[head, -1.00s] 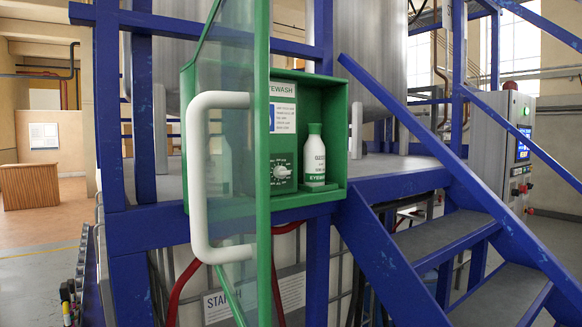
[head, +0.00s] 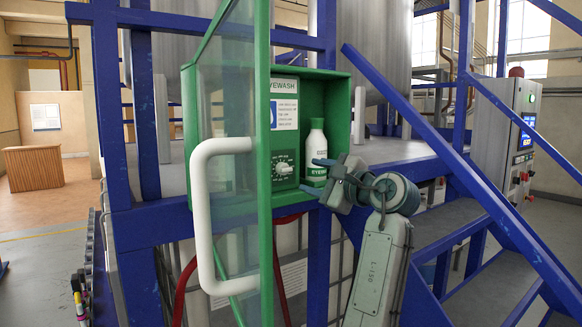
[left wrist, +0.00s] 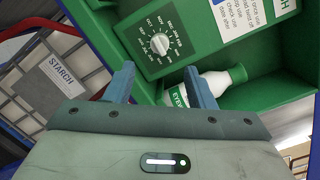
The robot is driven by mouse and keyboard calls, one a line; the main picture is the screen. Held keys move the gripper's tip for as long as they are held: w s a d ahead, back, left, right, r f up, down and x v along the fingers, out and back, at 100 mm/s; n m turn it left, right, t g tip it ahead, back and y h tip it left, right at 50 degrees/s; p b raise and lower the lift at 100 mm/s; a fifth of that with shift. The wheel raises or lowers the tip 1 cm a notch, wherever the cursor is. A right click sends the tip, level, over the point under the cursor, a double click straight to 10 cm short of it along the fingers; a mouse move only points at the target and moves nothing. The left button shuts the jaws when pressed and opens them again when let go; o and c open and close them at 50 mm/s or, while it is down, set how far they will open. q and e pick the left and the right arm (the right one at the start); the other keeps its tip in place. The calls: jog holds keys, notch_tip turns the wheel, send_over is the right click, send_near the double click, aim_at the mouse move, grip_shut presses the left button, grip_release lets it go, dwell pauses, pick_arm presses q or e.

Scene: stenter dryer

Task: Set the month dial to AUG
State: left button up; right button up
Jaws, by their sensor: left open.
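The month dial (head: 284,169) is a white knob on a dark green plate inside the green eyewash cabinet (head: 338,95). In the left wrist view the dial (left wrist: 160,43) shows month letters around it, with OCT and NOV legible; I cannot tell which month it points at. My left gripper (head: 316,176) is open, its fingers pointing left toward the dial from the cabinet's right front. In the left wrist view the gripper's two blue fingers (left wrist: 158,72) stand apart below the dial, not touching it. My right gripper is not in view.
A white eyewash bottle (head: 316,150) stands right of the dial, near my fingers. The clear door with its white handle (head: 197,210) stands open in front of the cabinet's left side. Blue stair rails (head: 450,160) are to the right. A STARCH tank (left wrist: 62,75) is below.

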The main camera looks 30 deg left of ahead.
aim_at(288, 171)
pick_arm(q)
jog(key=p+x, duration=0.4)
jog(key=x, duration=0.4)
jog(key=shift+r, duration=0.1)
jog(key=shift+w+a, duration=0.2)
jog(key=shift+a, duration=0.25)
jog(key=c, duration=1)
